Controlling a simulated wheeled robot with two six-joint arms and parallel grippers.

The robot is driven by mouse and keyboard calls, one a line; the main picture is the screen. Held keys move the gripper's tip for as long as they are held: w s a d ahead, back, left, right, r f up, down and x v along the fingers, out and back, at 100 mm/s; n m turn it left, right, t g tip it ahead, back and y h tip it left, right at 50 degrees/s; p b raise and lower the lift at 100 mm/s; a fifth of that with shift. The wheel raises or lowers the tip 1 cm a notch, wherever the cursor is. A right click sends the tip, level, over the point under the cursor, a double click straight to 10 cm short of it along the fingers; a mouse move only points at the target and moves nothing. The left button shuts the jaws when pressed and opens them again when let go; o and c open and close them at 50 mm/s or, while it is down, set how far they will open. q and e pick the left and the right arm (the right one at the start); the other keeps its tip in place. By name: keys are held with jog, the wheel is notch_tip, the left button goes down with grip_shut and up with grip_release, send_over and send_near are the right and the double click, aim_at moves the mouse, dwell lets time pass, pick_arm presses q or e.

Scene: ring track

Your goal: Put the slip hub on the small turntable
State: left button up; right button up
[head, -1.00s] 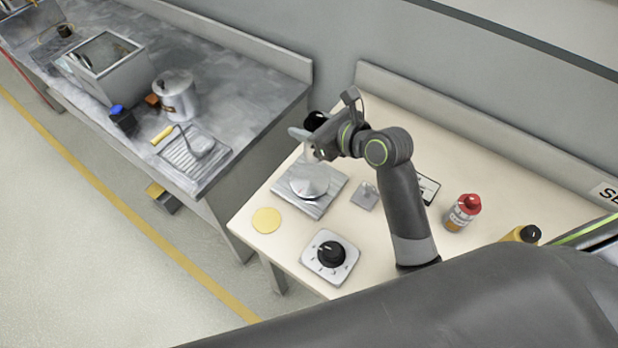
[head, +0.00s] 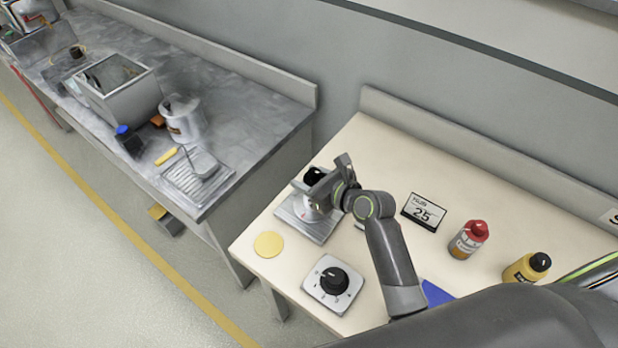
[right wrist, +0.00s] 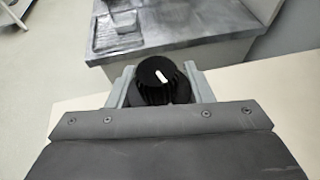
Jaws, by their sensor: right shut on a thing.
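The slip hub (head: 314,176) appears as a black, ridged, round piece held by my right gripper (head: 322,188). In the right wrist view, its black top with a white line (right wrist: 156,80) sits between the two fingers of the right gripper (right wrist: 157,86), which is shut on it. The small turntable (head: 303,218) is a silver disc on a square metal plate at the left part of the cream table. The gripper and hub are over the disc and hide much of it. I cannot tell whether the hub touches it. My left gripper is not in view.
A dial box (head: 333,284) and a yellow disc (head: 268,244) lie near the table's front left. A display reading 25 (head: 424,211), a red-capped bottle (head: 468,240) and a yellow bottle (head: 527,267) stand to the right. A grey bench (head: 240,110) is across a gap.

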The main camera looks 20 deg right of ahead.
jog(key=shift+f, duration=0.1)
jog(key=o, duration=1.1)
jog(key=shift+s+d+r, duration=0.1)
jog(key=shift+s+r, duration=0.1)
jog(key=v, duration=1.1)
jog(key=shift+s+d+r, duration=0.1)
jog(key=shift+s+r, duration=0.05)
jog(key=shift+s, duration=0.1)
